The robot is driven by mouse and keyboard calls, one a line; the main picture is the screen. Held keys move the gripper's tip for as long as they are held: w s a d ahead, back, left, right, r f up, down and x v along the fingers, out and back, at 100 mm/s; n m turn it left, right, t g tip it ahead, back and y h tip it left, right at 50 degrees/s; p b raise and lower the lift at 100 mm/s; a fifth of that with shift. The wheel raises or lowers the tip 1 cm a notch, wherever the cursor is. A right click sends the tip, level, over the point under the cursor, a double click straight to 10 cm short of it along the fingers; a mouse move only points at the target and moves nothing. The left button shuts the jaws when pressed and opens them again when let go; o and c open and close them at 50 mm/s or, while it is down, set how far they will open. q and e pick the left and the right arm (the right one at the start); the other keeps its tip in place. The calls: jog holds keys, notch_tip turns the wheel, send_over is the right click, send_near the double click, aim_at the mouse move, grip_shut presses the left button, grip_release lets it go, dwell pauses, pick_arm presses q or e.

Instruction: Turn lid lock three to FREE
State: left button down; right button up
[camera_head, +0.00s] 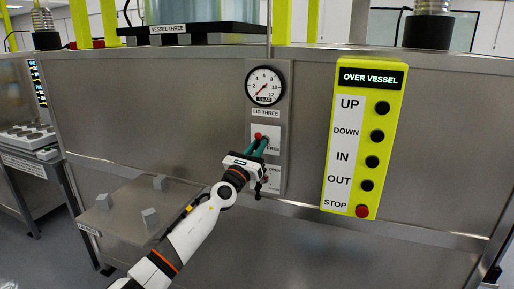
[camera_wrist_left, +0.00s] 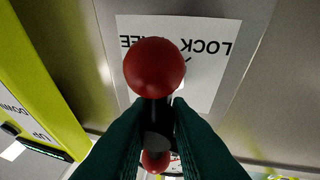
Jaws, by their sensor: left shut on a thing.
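The lid lock three lever ends in a red ball knob (camera_head: 258,135) on the panel under the LID THREE gauge. My left gripper (camera_head: 257,145) reaches up to it from below, its green fingers shut on the lever. In the left wrist view the red ball (camera_wrist_left: 155,67) stands just beyond the fingertips, with the dark stem between them. The white LOCK/FREE label (camera_wrist_left: 205,60) appears upside down behind it. The ball covers part of the word FREE there, and I cannot tell the lever's exact setting. My right gripper is not in view.
The round gauge (camera_head: 265,84) sits above the lock. An OPEN label (camera_head: 274,170) is just below, partly hidden by my gripper. A yellow OVER VESSEL button box (camera_head: 327,130) hangs to the right. A low metal shelf (camera_head: 115,222) with small blocks is lower left.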

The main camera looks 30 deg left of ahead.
pick_arm(q)
jog(key=shift+d+f, duration=0.3)
jog(key=shift+f, duration=0.1)
jog(key=c, duration=1.6)
grip_release()
jog(key=shift+o, duration=0.7)
jog(key=shift+d+r, duration=0.1)
jog(key=shift+r, duration=0.1)
jog(key=shift+w, duration=0.1)
jog(key=shift+s+a+f, duration=0.15)
jog(key=shift+s+a, duration=0.05)
jog(key=shift+s, duration=0.4)
jog(key=b+v, duration=0.1)
jog(key=v, duration=0.9)
jog(key=shift+s+d, duration=0.15)
jog(key=shift+s, duration=0.25)
jog(key=shift+f, duration=0.25)
